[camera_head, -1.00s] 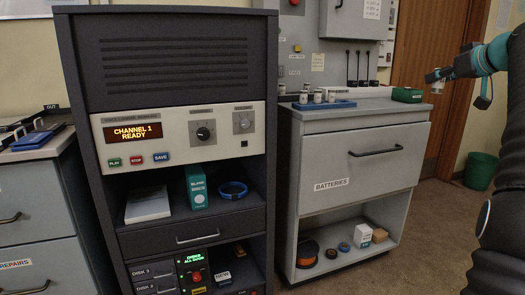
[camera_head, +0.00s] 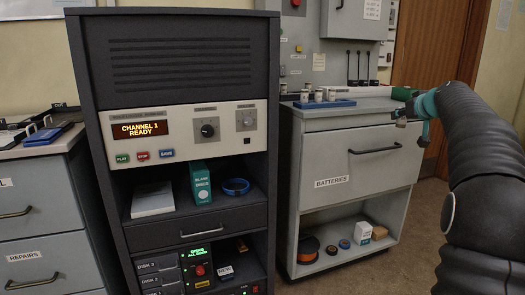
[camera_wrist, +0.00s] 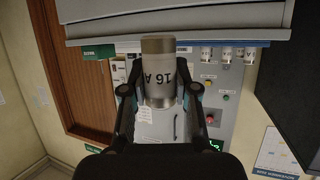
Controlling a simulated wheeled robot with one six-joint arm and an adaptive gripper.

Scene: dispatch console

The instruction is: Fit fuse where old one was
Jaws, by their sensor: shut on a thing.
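In the wrist view, my gripper (camera_wrist: 160,92) is shut on a fuse (camera_wrist: 158,70). The fuse is a pale cylinder with metal end caps and the marking "16 A", which reads upside down. In the head view my gripper (camera_head: 402,113) is held in front of the right end of the batteries cabinet, and the fuse is too small to make out. Several similar white cylinders stand at a blue tray (camera_head: 340,104) on the cabinet top; they also show in the wrist view (camera_wrist: 228,54). I cannot pick out the old fuse's place.
The batteries cabinet (camera_head: 362,142) stands below a grey wall panel (camera_head: 305,68) with a box (camera_head: 350,22) and several black levers. A green box (camera_head: 403,93) lies close to my gripper. The dark console rack (camera_head: 180,60) stands left. Floor is free right of the cabinet.

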